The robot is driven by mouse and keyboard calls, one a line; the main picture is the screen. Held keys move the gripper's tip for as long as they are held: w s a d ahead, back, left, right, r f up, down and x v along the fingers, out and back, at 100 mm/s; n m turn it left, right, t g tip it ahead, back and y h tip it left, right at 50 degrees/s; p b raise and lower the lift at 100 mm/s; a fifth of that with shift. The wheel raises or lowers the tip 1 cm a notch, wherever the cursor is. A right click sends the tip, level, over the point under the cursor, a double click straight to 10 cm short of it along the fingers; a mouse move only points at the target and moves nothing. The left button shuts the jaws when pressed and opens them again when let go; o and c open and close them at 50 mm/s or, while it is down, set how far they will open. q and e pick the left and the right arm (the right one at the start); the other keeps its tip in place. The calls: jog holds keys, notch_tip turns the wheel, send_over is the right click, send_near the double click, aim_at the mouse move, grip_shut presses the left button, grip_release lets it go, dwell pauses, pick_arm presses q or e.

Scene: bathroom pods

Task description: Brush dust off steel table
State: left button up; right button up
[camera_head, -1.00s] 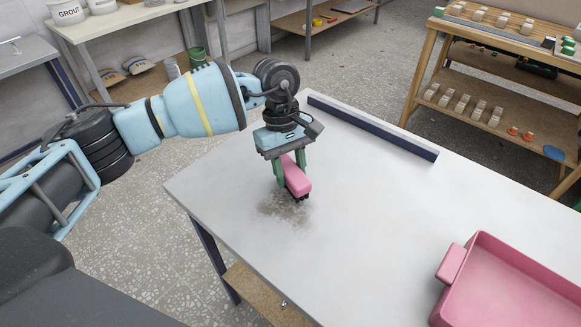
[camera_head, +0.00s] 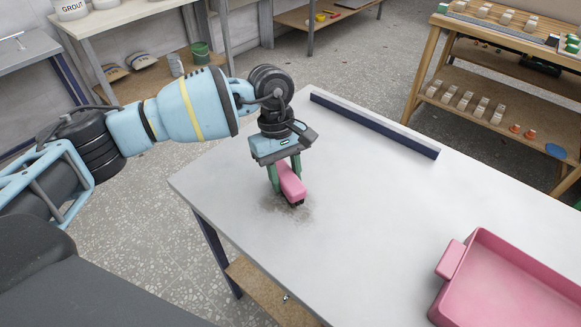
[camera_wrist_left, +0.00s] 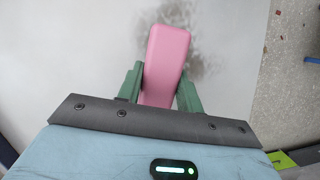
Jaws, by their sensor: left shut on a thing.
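My left gripper (camera_head: 284,178) is shut on a pink brush (camera_head: 292,184) with dark bristles, held bristles down at the steel table (camera_head: 390,210). I cannot tell how firmly the bristles touch. In the left wrist view the brush (camera_wrist_left: 165,62) lies between the green fingers (camera_wrist_left: 160,90). A patch of grey-brown dust (camera_head: 298,213) lies on the table under and around the brush. It also shows beside the brush in the left wrist view (camera_wrist_left: 205,42). The pink dustpan (camera_head: 520,275) stands on the table at the lower right. My right gripper is not in view.
A raised dark-blue and white edge strip (camera_head: 375,127) runs along the table's far side. A wooden rack (camera_head: 480,90) with small blocks stands behind at the right. A shelf with buckets (camera_head: 140,15) stands at the back left. The table between brush and dustpan is clear.

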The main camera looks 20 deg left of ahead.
pick_arm(q)
jog(key=shift+s+a+p, duration=0.3)
jog(key=shift+s, duration=0.5)
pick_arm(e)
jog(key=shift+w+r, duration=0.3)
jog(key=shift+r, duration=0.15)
pick_arm(q)
jog(key=shift+s+a+p, duration=0.25)
jog(key=shift+s, duration=0.35)
jog(key=shift+s+a+p, duration=0.2)
jog(key=shift+s+p, duration=0.05)
jog(key=shift+s, duration=0.3)
jog(key=shift+s+a+f, duration=0.1)
jog(key=shift+s+a, duration=0.1)
jog(key=shift+s, duration=0.55)
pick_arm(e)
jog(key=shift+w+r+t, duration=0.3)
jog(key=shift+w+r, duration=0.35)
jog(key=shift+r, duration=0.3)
pick_arm(q)
jog(key=shift+s+a+p, duration=0.25)
jog(key=shift+s, duration=0.4)
jog(key=shift+s+a+p, duration=0.2)
jog(key=shift+s+p, duration=0.1)
jog(key=shift+s, duration=0.3)
jog(key=shift+s+a+p, duration=0.25)
jog(key=shift+s, duration=0.4)
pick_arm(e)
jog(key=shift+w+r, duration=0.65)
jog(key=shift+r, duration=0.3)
